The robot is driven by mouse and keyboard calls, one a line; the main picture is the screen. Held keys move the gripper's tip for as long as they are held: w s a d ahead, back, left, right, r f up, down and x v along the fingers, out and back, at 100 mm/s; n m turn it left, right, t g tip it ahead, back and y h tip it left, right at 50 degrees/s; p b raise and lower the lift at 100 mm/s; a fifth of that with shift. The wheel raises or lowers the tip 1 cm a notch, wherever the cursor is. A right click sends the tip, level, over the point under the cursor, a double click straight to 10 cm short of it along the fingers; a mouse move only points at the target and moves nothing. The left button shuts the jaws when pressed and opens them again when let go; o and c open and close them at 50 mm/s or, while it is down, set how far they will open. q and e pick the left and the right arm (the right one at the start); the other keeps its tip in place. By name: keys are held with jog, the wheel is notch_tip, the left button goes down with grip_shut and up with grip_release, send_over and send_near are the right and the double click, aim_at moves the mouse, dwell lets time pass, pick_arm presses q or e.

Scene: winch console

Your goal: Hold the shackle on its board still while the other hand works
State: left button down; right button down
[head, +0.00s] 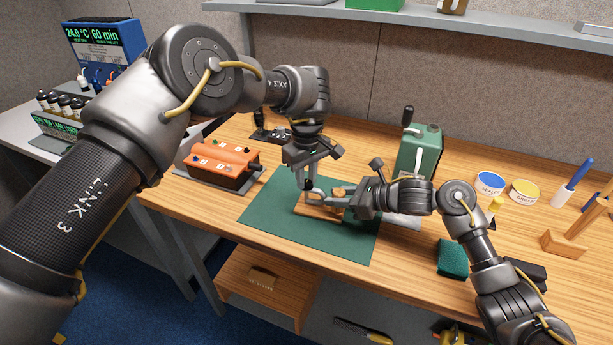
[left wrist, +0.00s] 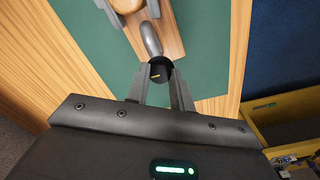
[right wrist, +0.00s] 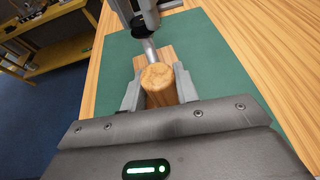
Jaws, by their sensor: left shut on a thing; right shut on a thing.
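The shackle (left wrist: 151,42) is a grey metal piece lying on a small wooden board (left wrist: 172,38). My left gripper (head: 307,186) comes down from above and is shut on a black round knob with a yellow mark (left wrist: 160,72) at the shackle's end. My right gripper (head: 338,198) reaches in from the right, shut on a round wooden post (right wrist: 158,82) standing on the board. In the right wrist view the shackle (right wrist: 149,52) runs from behind the post toward the left gripper's fingers. The fingers partly hide the shackle in the head view.
The board lies on a green mat (head: 345,245) on the wooden bench. An orange-topped box (head: 225,160) stands left, a green crank-handled machine (head: 420,148) behind right. A dark green sponge-like block (head: 452,258) lies right. The mat's front is clear.

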pick_arm(q)
jog(key=m, duration=0.4)
jog(key=shift+m, duration=0.4)
jog(key=c, duration=1.4)
grip_release()
jog(key=shift+r, duration=1.5)
jog(key=shift+o, duration=0.2)
